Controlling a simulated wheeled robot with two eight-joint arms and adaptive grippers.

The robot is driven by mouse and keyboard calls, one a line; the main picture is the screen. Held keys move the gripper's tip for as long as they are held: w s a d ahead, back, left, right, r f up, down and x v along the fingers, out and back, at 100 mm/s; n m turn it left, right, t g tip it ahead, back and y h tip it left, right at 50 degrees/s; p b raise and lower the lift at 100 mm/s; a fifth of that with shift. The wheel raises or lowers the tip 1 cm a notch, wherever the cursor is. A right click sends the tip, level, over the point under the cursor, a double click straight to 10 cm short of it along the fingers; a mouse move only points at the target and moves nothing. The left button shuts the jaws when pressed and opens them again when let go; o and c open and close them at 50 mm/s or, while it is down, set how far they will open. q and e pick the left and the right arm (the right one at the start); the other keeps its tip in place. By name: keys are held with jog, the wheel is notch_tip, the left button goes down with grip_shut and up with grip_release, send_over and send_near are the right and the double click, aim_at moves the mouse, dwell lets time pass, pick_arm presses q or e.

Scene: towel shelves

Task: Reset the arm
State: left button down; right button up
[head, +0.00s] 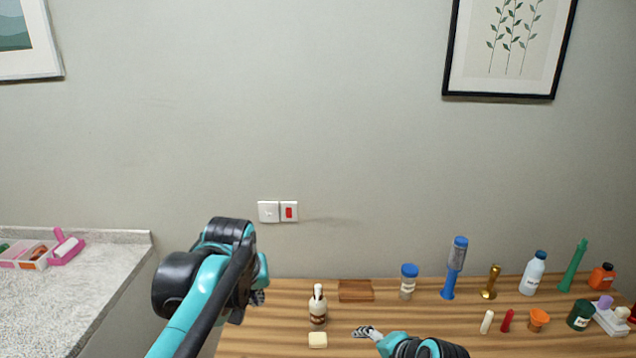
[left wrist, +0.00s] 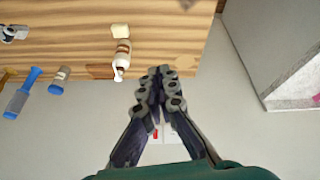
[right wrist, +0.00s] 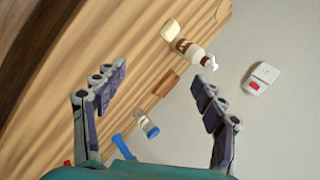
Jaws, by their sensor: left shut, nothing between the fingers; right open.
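My left arm (head: 205,290) is raised at the left of the wooden table in the head view. Its gripper (head: 257,298) is partly hidden behind the arm. In the left wrist view the left gripper (left wrist: 160,72) has its fingers together, with nothing between them. My right gripper (head: 366,331) is low over the front of the table in the head view. In the right wrist view the right gripper (right wrist: 160,82) is wide open and empty. A pump bottle (head: 317,306) and a cream soap bar (head: 318,340) stand between the two grippers.
The wooden table (head: 280,340) holds a brown block (head: 356,290), a blue-lidded jar (head: 408,281), a blue brush (head: 455,268) and several bottles and cups at the right. A stone counter (head: 90,290) with a pink-edged tray (head: 25,255) is at the left. A wall switch (head: 268,212) is behind.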

pick_arm(q)
jog(key=s+a+f+m+t, duration=0.1)
jog(key=s+a+f, duration=0.1)
jog(key=s+f, duration=0.4)
jog(key=s+a+f+m+t, duration=0.1)
jog(key=s+a+f, duration=0.1)
jog(key=s+f, duration=0.5)
jog(key=s, duration=0.5)
jog(key=shift+s+a, duration=0.15)
jog(key=shift+a, duration=0.05)
pick_arm(e)
jog(key=s+d+n+h, duration=0.2)
jog(key=s+d+n, duration=0.1)
jog(key=s+n, duration=0.2)
jog(key=s+d+n+h, duration=0.1)
jog(key=s+d+n, duration=0.2)
jog(key=s, duration=0.6)
jog(key=n, duration=0.2)
jog(key=shift+f+n+g+h, duration=0.3)
jog(key=shift+h, duration=0.1)
